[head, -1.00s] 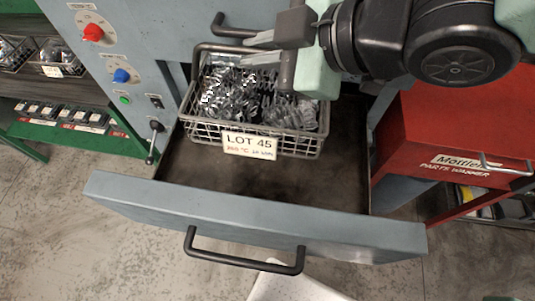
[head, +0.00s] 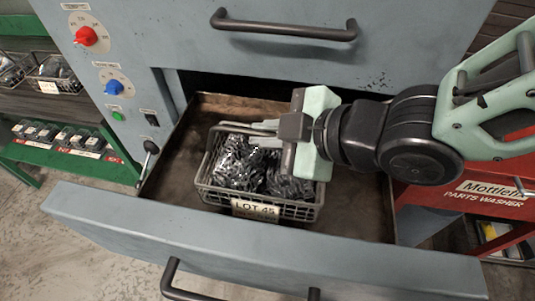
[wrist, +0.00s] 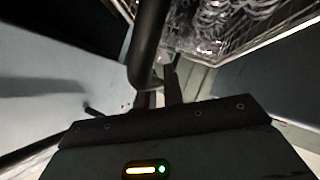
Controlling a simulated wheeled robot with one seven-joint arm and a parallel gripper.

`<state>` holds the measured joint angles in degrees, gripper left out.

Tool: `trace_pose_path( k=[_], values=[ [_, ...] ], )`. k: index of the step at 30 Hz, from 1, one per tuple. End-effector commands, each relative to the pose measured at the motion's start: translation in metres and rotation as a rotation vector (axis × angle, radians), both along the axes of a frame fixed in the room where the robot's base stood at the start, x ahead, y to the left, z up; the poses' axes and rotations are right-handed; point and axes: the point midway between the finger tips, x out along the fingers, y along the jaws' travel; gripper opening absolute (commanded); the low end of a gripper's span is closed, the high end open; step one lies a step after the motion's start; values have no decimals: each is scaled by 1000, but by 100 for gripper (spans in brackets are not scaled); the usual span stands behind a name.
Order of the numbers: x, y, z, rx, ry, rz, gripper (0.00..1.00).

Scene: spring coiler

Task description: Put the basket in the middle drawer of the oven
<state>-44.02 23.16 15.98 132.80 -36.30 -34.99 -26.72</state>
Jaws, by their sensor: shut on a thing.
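The wire basket (head: 262,206), full of metal springs and tagged "LOT 45", is inside the pulled-out grey oven drawer (head: 260,245), within its walls. I cannot tell whether its bottom touches the drawer floor. My gripper (head: 258,132) reaches in from the right and is shut on the basket's dark handle at the top. In the wrist view the handle bar (wrist: 151,40) runs down to the fingers, and springs behind the mesh show at the upper right. The fingers partly hide the basket's back side.
A closed oven front with a black handle (head: 285,27) is above the open drawer. The control knobs (head: 91,37) and a small lever (head: 149,150) are at left. A red parts washer (head: 480,195) stands at right. Bare drawer floor (head: 355,205) lies right of the basket.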

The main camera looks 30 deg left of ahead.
Motion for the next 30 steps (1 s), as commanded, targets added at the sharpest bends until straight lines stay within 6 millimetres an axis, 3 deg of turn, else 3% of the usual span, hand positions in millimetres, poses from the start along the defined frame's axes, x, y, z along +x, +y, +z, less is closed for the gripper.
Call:
trace_pose_path(
  k=[12, 24, 27, 30],
  values=[
    [0, 1, -42, 3, -1, 1, 0],
    [1, 1, -47, 5, -3, 0, 0],
    [0, 0, -48, 1, -1, 0, 32],
    [0, 0, -48, 1, -1, 0, 32]
  ],
)
